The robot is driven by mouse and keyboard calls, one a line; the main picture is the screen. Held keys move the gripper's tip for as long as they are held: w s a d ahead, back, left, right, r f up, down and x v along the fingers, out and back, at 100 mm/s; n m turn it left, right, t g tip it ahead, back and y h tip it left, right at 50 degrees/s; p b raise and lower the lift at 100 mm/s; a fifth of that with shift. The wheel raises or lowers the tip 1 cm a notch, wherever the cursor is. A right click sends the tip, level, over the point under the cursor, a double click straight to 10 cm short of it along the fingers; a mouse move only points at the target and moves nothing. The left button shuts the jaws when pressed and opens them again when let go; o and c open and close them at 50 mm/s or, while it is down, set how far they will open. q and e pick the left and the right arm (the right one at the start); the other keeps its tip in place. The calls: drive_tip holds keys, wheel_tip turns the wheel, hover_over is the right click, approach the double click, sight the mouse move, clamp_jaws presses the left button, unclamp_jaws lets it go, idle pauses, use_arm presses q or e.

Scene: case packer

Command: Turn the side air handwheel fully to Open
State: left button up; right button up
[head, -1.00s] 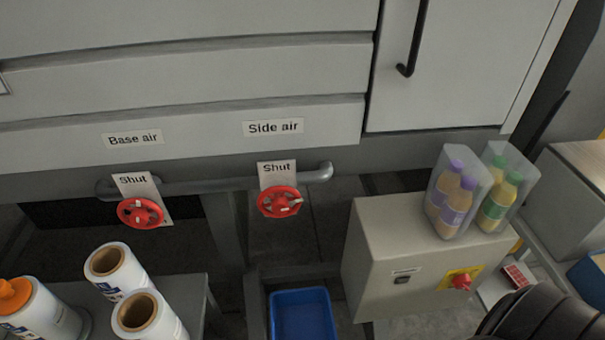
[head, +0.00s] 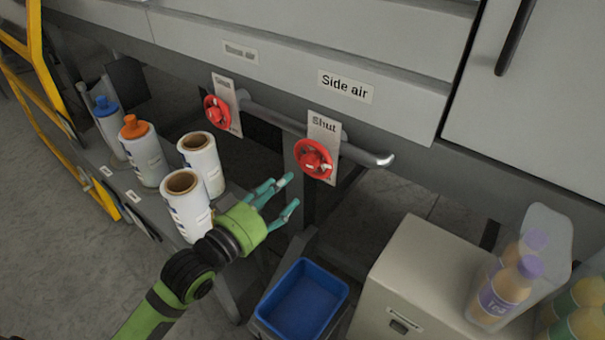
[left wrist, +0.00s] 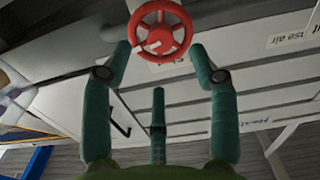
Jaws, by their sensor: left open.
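The side air handwheel (head: 314,158) is a red wheel on a grey pipe, below the "Side air" label (head: 345,87). The plate (head: 324,128) behind it reads "Shut" at its top. In the left wrist view a red handwheel (left wrist: 160,28), apparently the same one, shows at top centre, beyond the fingertips. My left gripper (head: 290,191), green with teal fingers, is open and empty, below and left of the wheel and apart from it. My right gripper is not in view.
The base air handwheel (head: 217,110) is on the same pipe to the left. White film rolls (head: 187,205) stand on a shelf left of my gripper. A blue bin (head: 302,298) is below, and a beige box (head: 420,270) with bottle packs is at right.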

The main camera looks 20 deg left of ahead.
sight(307, 165)
use_arm(q)
drive_tip(key=x, duration=0.2)
drive_tip(key=p+x, duration=0.1)
drive_tip(key=x, duration=0.1)
drive_tip(key=r+x, duration=0.1)
drive_tip(key=x, duration=0.1)
drive_tip(key=shift+d+p, duration=0.1)
drive_tip(key=shift+p, duration=0.25)
drive_tip(key=shift+w+d+f, duration=0.1)
drive_tip(key=shift+w, duration=0.3)
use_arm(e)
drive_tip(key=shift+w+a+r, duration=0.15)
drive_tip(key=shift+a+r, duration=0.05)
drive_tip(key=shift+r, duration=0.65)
use_arm(q)
drive_tip(key=c, duration=1.1)
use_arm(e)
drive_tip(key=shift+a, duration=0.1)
